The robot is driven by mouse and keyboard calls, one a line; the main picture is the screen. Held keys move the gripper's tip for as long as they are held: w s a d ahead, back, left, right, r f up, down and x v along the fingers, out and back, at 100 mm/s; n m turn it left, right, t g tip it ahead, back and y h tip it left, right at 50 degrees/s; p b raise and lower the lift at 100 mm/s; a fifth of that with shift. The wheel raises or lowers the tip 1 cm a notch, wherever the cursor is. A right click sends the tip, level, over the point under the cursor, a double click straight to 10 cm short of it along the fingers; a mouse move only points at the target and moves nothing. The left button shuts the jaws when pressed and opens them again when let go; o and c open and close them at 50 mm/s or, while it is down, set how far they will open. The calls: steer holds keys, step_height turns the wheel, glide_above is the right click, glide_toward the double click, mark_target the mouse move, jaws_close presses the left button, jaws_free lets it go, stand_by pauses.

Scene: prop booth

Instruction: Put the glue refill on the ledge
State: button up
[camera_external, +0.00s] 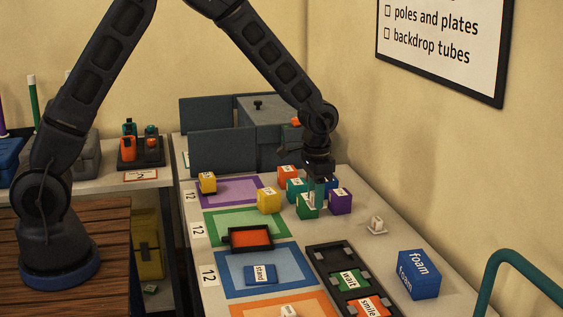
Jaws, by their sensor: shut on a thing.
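My gripper (318,194) points down into a cluster of small blocks on the long grey table (405,218). It is shut on a small dark greenish thing, mostly hidden by the fingers; I cannot tell whether this is the glue refill. Around it stand a green block (306,206), a teal block (295,187), an orange block (287,174) and a purple block (340,202). The green block is very close to the fingertips; whether they touch is unclear. I cannot single out the ledge by any label.
A yellow block (268,200) stands left of the cluster. An orange-filled black tray (247,238), a black slotted rack (323,262), a blue foam box (419,275) and a small white item (376,223) are nearer. A grey box (270,122) stands behind. The table right of the cluster is mostly clear.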

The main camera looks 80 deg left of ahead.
steer(key=d+f, duration=0.1)
steer(key=d, duration=0.4)
step_height(320, 180, up, 11)
glide_above(245, 224)
step_height(245, 224, down, 20)
steer(key=shift+a+r, duration=0.1)
steer(key=shift+r, duration=0.15)
steer(key=shift+f, duration=0.15)
steer(key=o, duration=0.7)
